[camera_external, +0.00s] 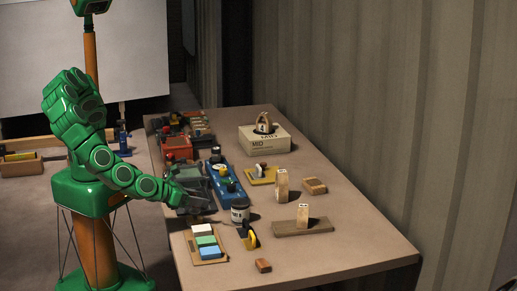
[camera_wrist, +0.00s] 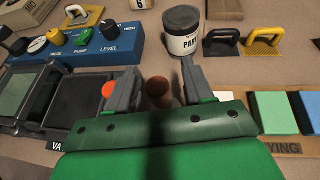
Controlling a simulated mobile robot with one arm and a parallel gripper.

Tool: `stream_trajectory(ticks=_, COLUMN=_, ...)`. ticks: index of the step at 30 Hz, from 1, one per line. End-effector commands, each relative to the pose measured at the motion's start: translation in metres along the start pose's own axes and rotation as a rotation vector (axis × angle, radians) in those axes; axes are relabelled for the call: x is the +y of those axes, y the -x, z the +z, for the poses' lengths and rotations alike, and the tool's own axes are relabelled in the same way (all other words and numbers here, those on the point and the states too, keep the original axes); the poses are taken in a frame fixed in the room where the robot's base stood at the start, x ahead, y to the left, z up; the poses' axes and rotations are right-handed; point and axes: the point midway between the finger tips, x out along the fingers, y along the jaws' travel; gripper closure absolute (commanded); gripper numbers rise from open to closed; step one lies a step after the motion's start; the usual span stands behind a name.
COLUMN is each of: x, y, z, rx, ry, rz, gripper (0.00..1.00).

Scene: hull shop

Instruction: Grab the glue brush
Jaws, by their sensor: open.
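No glue brush can be made out for certain. In the wrist view a brown, rounded, handle-like piece (camera_wrist: 158,93) shows between the fingers of my gripper (camera_wrist: 158,78); most of it is hidden by the gripper body, so I cannot tell if it is the brush. A small orange round end (camera_wrist: 108,90) shows by the left finger. My gripper (camera_external: 205,195) is open, low over the near left part of the bench, by the dark trays. A white jar with a dark lid (camera_wrist: 183,32) stands just beyond the right finger; it also shows in the external view (camera_external: 240,214).
A blue control box (camera_wrist: 90,48) and a dark open tray (camera_wrist: 80,100) lie left of my gripper. The bench's right front (camera_external: 345,255) is clear.

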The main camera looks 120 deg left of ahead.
Motion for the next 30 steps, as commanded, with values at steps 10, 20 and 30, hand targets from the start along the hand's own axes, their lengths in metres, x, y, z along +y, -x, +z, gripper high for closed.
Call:
stream_trajectory(ticks=10, x=0.0001, y=-0.0032, z=-0.0002, rx=0.000, ry=-0.001, rz=0.000, gripper=0.50)
stream_trajectory(ticks=20, x=0.0002, y=-0.0031, z=-0.0002, rx=0.000, ry=-0.001, rz=0.000, gripper=1.00)
stream_trajectory(ticks=30, x=0.0002, y=-0.0021, z=0.0022, rx=0.000, ry=0.000, rz=0.000, gripper=1.00)
